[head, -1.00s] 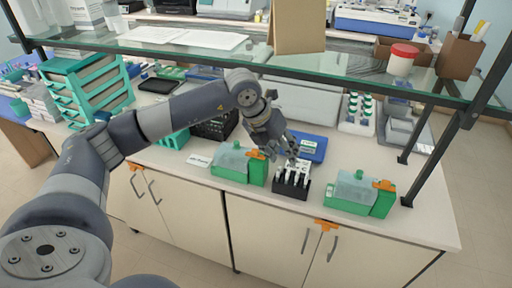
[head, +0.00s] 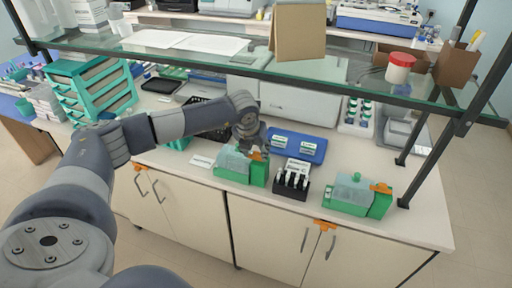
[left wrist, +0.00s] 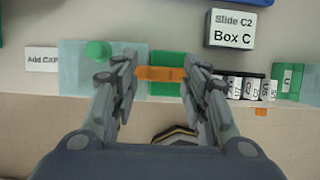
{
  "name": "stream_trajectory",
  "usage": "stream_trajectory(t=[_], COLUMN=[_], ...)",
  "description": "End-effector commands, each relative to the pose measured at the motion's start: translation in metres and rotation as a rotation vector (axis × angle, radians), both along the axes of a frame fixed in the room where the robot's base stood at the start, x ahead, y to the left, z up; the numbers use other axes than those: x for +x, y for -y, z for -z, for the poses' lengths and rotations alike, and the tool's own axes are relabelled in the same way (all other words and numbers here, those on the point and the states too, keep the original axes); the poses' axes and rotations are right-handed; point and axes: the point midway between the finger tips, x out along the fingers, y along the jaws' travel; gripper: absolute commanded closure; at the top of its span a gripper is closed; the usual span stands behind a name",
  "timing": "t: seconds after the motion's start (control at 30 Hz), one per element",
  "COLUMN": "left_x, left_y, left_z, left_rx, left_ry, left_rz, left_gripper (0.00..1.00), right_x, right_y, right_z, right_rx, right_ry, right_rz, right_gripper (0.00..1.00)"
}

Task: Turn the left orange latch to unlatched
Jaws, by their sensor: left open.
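The left orange latch (left wrist: 160,74) lies across the green end of the left box and shows between my open fingers in the left wrist view. In the head view the same latch (head: 257,156) is partly covered by my gripper. The left green box (head: 228,178) with its pale clear lid stands near the counter's front edge. My left gripper (left wrist: 158,72) is open, its two fingers on either side of the latch; I cannot tell whether they touch it. In the head view my left gripper (head: 257,148) is over the box's right end. My right gripper is not in view.
A black rack (head: 291,184) with several white-labelled slides stands just right of the left box. A second green box (head: 352,196) with an orange latch is farther right. A blue tray (head: 300,148) lies behind. The glass shelf (head: 300,74) spans above the counter.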

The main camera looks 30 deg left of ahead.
Motion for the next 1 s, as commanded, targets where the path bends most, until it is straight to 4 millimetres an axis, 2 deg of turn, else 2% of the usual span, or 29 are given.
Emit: stream_trajectory(t=[0.37, 0.5, 0.57, 0.83, 1.0], left_x=[0.002, 0.002, 0.002, 0.002, 0.002], left_y=[0.0, 0.0, -0.001, -0.001, -0.002], left_z=[0.006, 0.006, 0.006, 0.007, 0.009], left_rx=[0.0, 0.0, 0.0, 0.001, 0.001], left_ry=[0.0, 0.0, 0.0, 0.0, 0.001], left_rz=[0.001, 0.001, 0.001, 0.009, 0.057], left_gripper=[0.58, 0.9, 1.0, 1.0, 1.0], right_x=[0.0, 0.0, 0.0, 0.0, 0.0], right_y=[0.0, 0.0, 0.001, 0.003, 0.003], right_z=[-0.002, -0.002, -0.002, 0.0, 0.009], right_rx=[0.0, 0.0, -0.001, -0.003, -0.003], right_ry=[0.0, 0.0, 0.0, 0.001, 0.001], right_rz=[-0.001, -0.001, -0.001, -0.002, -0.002], right_gripper=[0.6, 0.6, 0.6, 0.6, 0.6])
